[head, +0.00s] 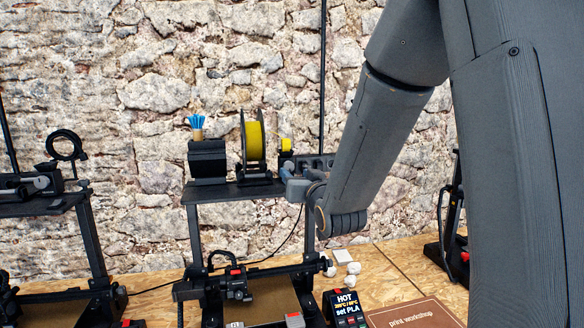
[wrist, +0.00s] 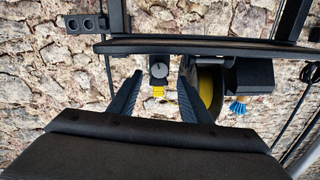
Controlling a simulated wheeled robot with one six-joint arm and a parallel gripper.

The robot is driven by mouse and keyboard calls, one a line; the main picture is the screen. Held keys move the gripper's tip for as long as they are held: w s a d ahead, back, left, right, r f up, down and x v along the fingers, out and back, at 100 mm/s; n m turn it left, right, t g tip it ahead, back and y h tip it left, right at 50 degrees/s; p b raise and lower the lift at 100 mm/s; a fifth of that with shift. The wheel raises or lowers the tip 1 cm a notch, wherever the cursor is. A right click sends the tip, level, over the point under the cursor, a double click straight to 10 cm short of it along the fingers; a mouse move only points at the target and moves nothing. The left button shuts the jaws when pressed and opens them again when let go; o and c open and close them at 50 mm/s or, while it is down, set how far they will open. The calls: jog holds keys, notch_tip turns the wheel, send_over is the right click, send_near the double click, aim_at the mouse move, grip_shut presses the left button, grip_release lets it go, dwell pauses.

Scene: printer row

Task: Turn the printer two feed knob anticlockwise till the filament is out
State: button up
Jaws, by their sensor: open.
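The feed knob (wrist: 159,70) is a small dark round dial on a black feeder block, seen in the wrist view, which is upside down. Yellow filament (wrist: 159,92) shows at the feeder, beside the knob. My gripper (wrist: 161,77) is open, with one dark finger on each side of the knob and visible gaps between. I cannot tell how far the fingertips are from it in depth. In the head view the yellow spool (head: 254,142) stands on the top shelf of the middle printer, and the feeder (head: 286,146) is right of it. My gripper (head: 291,186) partly hides the feeder's lower part there.
The shelf (head: 225,191) also holds a black holder (head: 207,160) with a blue-bristled brush. A black bracket (head: 318,162) lies right of the feeder. Another printer (head: 45,204) stands left.

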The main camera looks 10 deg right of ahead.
aim_at(289, 168)
jog(key=shift+w+a+p, duration=0.15)
jog(key=shift+w+p, duration=0.75)
jog(key=shift+w, duration=1.65)
jog(key=c, duration=1)
jog(key=shift+c, duration=0.2)
